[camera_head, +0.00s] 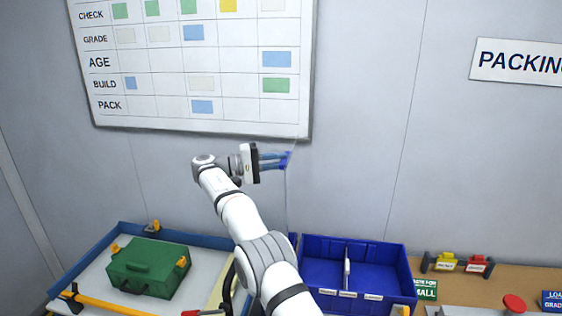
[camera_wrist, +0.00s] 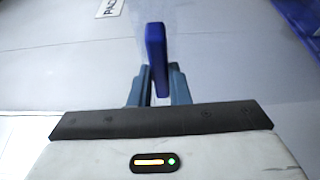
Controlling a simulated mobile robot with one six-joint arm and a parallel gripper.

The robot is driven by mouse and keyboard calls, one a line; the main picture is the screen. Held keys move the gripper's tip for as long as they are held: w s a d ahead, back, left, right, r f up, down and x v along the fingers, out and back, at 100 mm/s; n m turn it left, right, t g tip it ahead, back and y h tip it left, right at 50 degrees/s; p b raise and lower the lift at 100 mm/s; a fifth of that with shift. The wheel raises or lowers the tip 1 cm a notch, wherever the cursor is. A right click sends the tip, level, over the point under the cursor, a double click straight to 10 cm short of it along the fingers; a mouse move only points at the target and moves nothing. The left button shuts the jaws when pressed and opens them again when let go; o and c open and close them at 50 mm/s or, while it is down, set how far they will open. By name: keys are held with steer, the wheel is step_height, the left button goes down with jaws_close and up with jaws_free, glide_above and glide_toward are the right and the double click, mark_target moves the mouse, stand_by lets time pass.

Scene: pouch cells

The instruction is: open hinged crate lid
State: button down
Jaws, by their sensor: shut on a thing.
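The blue crate (camera_head: 395,278) stands on the bench right of my arm, its top uncovered and a divider inside. A faint clear panel, which looks like its lid (camera_head: 291,200), stands raised at the crate's left side, seen nearly edge-on. My gripper (camera_head: 283,160) is high above the crate's left end, shut on a blue tab at the panel's upper edge. In the wrist view the blue tab (camera_wrist: 155,55) sits between my two blue-grey fingers (camera_wrist: 158,80). My arm hides what lies left of the crate.
A green case (camera_head: 148,268) lies in a blue-rimmed tray (camera_head: 78,262) at the left. A small rack (camera_head: 457,263) with yellow and red items and a red knob (camera_head: 514,303) are at the right. The whiteboard (camera_head: 228,62) hangs on the wall behind my gripper.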

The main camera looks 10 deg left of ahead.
steer(key=shift+f, duration=0.1)
steer(key=c, duration=1.4)
jaws_free()
steer(key=shift+o, duration=0.2)
steer(key=shift+a, duration=0.15)
